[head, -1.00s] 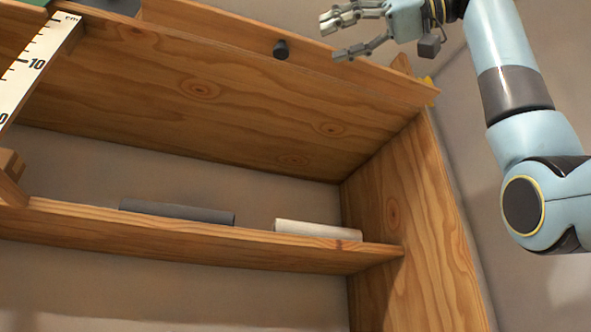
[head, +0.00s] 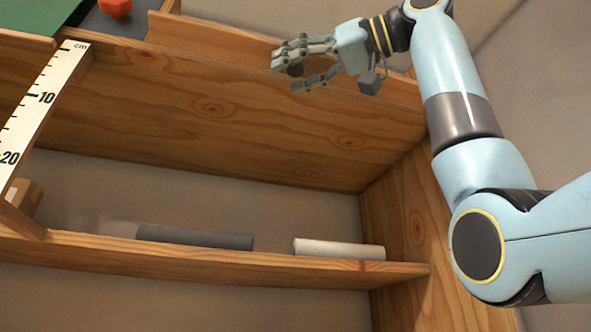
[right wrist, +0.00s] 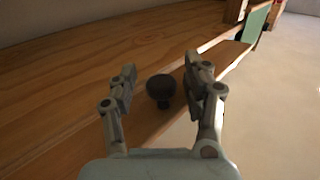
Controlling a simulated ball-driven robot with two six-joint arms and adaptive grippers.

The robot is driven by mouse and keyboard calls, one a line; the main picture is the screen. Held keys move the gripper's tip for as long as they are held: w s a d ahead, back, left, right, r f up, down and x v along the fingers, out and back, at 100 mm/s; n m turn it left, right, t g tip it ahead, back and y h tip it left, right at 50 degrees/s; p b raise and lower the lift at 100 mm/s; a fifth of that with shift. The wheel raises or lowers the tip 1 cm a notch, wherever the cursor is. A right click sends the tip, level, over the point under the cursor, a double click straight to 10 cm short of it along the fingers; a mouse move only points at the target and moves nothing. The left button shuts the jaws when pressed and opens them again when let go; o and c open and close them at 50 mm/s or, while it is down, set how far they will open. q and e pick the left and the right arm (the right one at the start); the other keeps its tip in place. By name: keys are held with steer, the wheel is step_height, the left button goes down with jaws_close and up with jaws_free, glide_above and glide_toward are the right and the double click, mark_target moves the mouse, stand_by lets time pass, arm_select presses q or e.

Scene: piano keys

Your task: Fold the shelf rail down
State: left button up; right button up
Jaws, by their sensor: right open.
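The shelf rail (head: 225,42) is a long wooden board along the front of the upper shelf, standing up and slanting down to the right in the head view. Its dark round knob (right wrist: 161,88) shows clearly in the right wrist view. My right gripper (head: 287,70) is at the rail, with its fingers covering much of the knob in the head view. In the right wrist view the right gripper (right wrist: 160,76) is open, with one finger on each side of the knob and gaps visible. My left gripper is not in view.
A ruler (head: 42,98) sticks out at the left, near a green sheet (head: 35,20) and a red object (head: 115,8). The lower shelf (head: 210,255) holds a dark grey roll (head: 195,237), a pale roll (head: 338,249) and a cardboard box (head: 25,196). The wooden side panel (head: 410,225) stands at the right.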

steer(key=shift+c, duration=0.2)
steer(key=c, duration=0.9)
jaws_close()
steer(key=shift+a, duration=0.1)
steer(key=shift+r, duration=0.1)
steer(key=shift+s+r+m+g+h+p, duration=0.3)
steer(key=shift+r+m+g+h+p, duration=0.1)
steer(key=shift+r+m+h+p, duration=0.4)
steer(key=shift+s+m+g+p, duration=0.2)
steer(key=shift+m+g+p, duration=0.2)
steer(key=shift+p, duration=0.1)
steer(key=shift+f, duration=0.1)
